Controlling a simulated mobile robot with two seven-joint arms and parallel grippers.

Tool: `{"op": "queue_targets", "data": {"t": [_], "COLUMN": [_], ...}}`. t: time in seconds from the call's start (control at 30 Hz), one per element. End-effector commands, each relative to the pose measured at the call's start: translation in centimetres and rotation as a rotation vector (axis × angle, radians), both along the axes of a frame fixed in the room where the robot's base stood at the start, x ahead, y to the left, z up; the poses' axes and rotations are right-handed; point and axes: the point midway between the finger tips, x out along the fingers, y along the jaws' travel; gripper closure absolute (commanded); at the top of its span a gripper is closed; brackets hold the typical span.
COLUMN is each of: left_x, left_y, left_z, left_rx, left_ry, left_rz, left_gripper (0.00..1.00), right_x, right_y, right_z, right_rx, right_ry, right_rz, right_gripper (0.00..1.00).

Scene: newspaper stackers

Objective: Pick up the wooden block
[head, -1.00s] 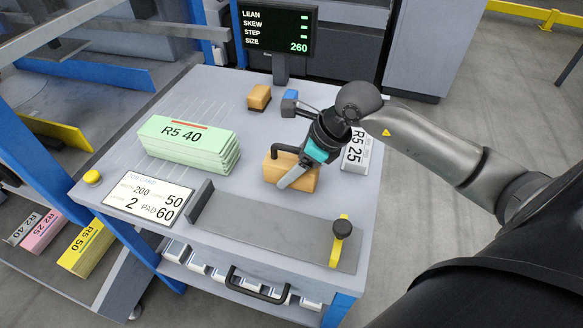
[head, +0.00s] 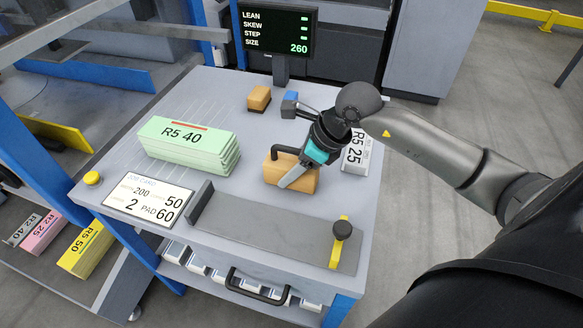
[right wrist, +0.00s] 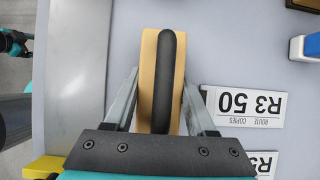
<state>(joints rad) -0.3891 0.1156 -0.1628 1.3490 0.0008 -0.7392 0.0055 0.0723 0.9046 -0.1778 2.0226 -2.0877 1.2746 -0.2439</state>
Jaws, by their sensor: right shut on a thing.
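The wooden block (head: 307,182) is a tan block with a black arched handle on top. It sits on the grey bench top, in front of the monitor and behind the dark metal plate. My right gripper (head: 284,182) reaches down over it. In the right wrist view, the block (right wrist: 148,62) lies lengthwise between the two fingers of my right gripper (right wrist: 160,88), which is shut on it, one finger along each side. The handle runs between the fingers. The block appears to rest on the bench; no gap under it is visible. My left gripper is not in the head view.
A green paper stack (head: 190,145) and a job card (head: 143,200) lie left of the block. A white labelled bundle (head: 355,152) is close on the right. A smaller wooden block (head: 259,97) and a blue-ended item (head: 289,103) stand behind. A plate with a yellow clamp (head: 339,243) is in front.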

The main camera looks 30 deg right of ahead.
Motion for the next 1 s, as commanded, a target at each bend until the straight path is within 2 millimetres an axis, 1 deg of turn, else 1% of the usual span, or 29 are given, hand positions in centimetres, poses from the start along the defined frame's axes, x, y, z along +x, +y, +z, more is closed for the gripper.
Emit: {"op": "queue_targets", "data": {"t": [0.2,0.37,0.47,0.7,1.0], "left_x": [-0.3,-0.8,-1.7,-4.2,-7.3], "left_y": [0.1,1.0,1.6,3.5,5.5], "left_z": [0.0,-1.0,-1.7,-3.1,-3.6], "left_rx": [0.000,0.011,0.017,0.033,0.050], "left_ry": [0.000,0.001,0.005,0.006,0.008], "left_rz": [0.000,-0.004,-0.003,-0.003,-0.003], "left_gripper": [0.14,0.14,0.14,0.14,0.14], "right_x": [0.1,0.1,0.2,0.2,0.1], "right_y": [0.0,0.0,-0.1,-0.1,0.0], "right_z": [1.0,2.9,4.8,10.2,16.1], "right_rx": [-0.001,-0.001,-0.002,-0.002,-0.001], "right_ry": [-0.005,-0.005,-0.008,-0.008,-0.008], "right_rz": [0.000,0.000,0.001,0.000,0.000], "right_gripper": [1.00,1.00,1.00,1.00,1.00]}}
